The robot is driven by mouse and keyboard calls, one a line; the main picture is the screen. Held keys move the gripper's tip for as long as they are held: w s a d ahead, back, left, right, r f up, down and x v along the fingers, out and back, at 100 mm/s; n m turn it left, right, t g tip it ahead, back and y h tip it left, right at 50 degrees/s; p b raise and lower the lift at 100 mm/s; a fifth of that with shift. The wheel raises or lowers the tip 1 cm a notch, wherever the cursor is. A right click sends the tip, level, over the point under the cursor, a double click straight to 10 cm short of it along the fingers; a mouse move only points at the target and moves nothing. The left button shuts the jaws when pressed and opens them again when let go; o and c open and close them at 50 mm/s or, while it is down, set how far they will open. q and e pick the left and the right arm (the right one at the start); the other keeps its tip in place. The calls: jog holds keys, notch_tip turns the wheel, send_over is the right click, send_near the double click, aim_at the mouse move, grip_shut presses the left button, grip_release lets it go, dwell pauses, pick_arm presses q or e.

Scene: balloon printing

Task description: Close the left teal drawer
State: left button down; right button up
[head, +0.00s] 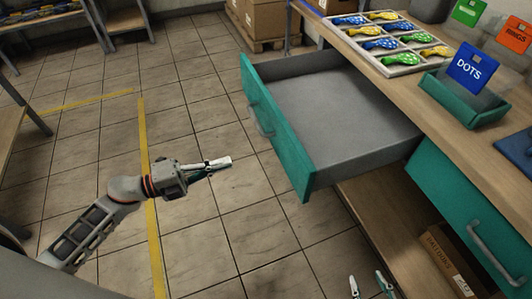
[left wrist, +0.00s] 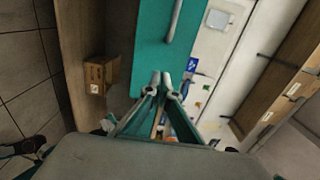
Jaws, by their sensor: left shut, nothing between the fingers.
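The left teal drawer (head: 280,135) is pulled far out of the workbench in the head view. Its grey inside is visible and looks empty, and its handle (head: 260,121) is on the teal front. My left gripper (head: 226,162) is shut and empty, to the left of the drawer front with a gap between them. In the left wrist view, its closed fingertips (left wrist: 161,76) show against a teal front (left wrist: 150,50) with a grey handle. My right gripper (head: 369,284) shows only its fingers at the bottom edge of the head view; they are apart with nothing between them.
The right teal drawer (head: 455,210) is closed. Above are a balloon tray (head: 388,64) and a teal card holder (head: 465,103) with a blue DOTS card. A cardboard box (head: 447,258) sits on the lower shelf. The tiled floor left of the drawer is clear.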

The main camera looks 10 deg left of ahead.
aim_at(282, 147)
pick_arm(q)
jog(key=x, duration=1.3)
jog(key=shift+d, duration=0.45)
pick_arm(e)
jog(key=shift+s, duration=0.25)
pick_arm(q)
jog(key=shift+d, duration=0.1)
pick_arm(e)
jog(key=shift+w, duration=0.1)
